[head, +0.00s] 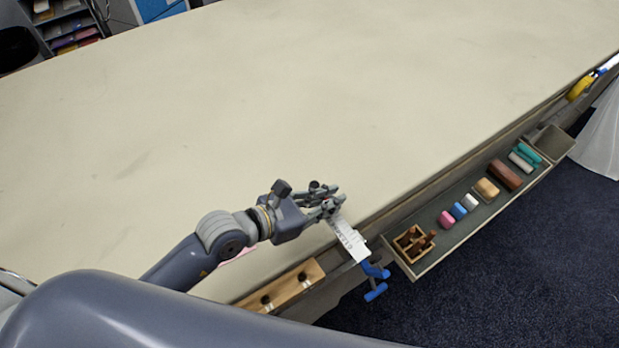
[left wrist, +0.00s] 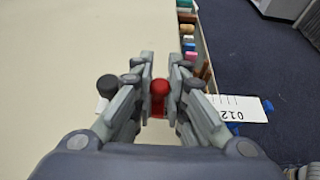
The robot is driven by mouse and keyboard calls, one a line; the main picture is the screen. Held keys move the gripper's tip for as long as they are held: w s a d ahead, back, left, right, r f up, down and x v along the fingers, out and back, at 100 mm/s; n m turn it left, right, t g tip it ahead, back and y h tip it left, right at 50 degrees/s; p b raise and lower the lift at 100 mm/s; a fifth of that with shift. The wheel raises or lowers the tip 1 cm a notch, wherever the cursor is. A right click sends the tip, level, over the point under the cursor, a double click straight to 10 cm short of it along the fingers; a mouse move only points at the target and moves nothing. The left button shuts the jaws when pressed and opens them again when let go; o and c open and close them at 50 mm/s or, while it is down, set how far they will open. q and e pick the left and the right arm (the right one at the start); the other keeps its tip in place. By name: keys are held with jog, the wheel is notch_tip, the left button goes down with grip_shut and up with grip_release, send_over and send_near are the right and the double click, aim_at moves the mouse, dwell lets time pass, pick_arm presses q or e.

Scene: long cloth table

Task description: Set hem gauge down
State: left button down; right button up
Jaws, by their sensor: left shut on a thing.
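The hem gauge (head: 350,240) is a flat white rule with dark marks and digits. In the left wrist view the hem gauge (left wrist: 242,107) sticks out to the right of the fingers, and a red part (left wrist: 160,88) shows between them. My left gripper (head: 331,204) is shut on the gauge near the table's front edge. The gauge's free end reaches out over that edge. Whether the gauge touches the table (head: 230,110) cannot be told.
A tray (head: 459,240) along the front edge holds chalks, wooden blocks and a small divided wooden box (head: 412,243). A blue clamp (head: 375,280) sits at the edge by the gauge. The cloth tabletop is mostly clear.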

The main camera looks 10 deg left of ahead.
pick_arm(q)
jog(key=w+a+b, duration=0.2)
jog(key=w, duration=0.1)
jog(key=w+a+f+b, duration=0.1)
jog(key=w+a+b, duration=0.1)
jog(key=w, duration=0.1)
jog(key=w+a+b, duration=0.2)
jog(key=w, duration=0.1)
jog(key=shift+w+f, duration=0.25)
jog(key=shift+w+a+r, duration=0.1)
jog(key=shift+w+a, duration=0.15)
jog(key=shift+w, duration=0.2)
jog(key=shift+s+f+b, duration=0.1)
jog(key=shift+f+b, duration=0.4)
jog(key=shift+b, duration=0.15)
notch_tip(320, 180, down, 2)
jog(key=shift+f+b, duration=0.25)
jog(key=shift+b, duration=0.8)
jog(key=shift+r, duration=0.1)
jog(key=c, duration=1.6)
grip_release()
